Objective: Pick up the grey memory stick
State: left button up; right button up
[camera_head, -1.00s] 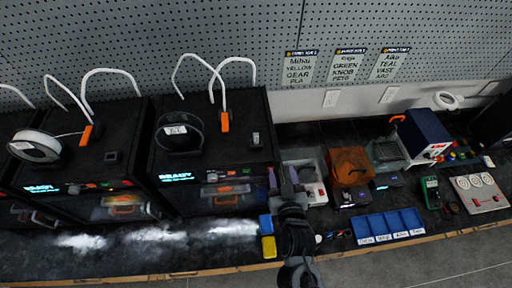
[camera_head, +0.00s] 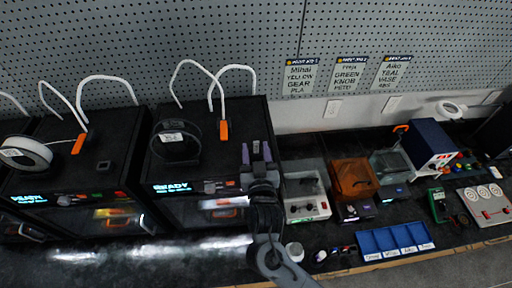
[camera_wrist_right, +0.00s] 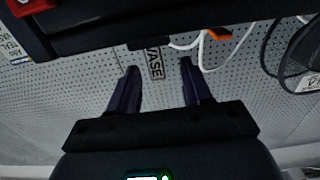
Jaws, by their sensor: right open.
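A small grey piece (camera_head: 256,147), which looks like the memory stick, shows on the top of the middle printer (camera_head: 215,125), near its right side. It is seen between the fingers of my right gripper and is partly hidden by them. My right gripper (camera_head: 257,153) is open, with its two purplish fingers pointing toward the back wall. I cannot tell its height above the printer top. In the right wrist view the open fingers (camera_wrist_right: 160,85) have nothing gripped between them, and I cannot make out the stick there. My left gripper is not in view.
A black spool (camera_head: 176,143) and white tubes with an orange clip (camera_head: 224,131) stand on the same printer. Another printer (camera_head: 85,170) stands to the left. An orange box (camera_head: 353,178), a blue tray (camera_head: 372,242) and a green meter (camera_head: 438,205) are to the right.

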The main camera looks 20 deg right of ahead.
aim_at(256, 146)
jog(key=shift+p+x, duration=0.55)
jog(key=shift+x, duration=1.7)
jog(key=shift+s+d, duration=0.1)
jog(key=shift+d, duration=0.05)
jog(key=shift+c, duration=0.2)
grip_shut()
